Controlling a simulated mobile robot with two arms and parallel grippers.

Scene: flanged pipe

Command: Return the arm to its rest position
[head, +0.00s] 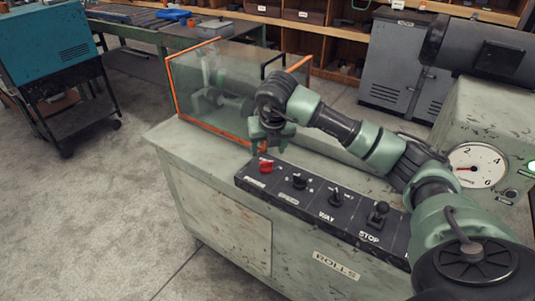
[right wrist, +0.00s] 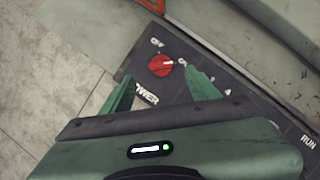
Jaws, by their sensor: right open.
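My right arm reaches in from the right of the head view, over a black control panel (head: 318,208). Its right gripper (head: 270,143) is above the panel's left end, near a red knob (head: 266,166). In the right wrist view the right gripper (right wrist: 158,80) is open, with its two green fingers apart. The red knob (right wrist: 160,65) appears between the fingertips, next to the word POWER; I cannot tell how far the tips are from it. Nothing is held. My left gripper is not in view.
A clear guard box with orange edges (head: 178,95) stands behind the gripper on the green bench. Black knobs and levers (head: 336,196) stand along the panel. A gauge (head: 474,165) is at right. Open floor (head: 90,200) lies to the left.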

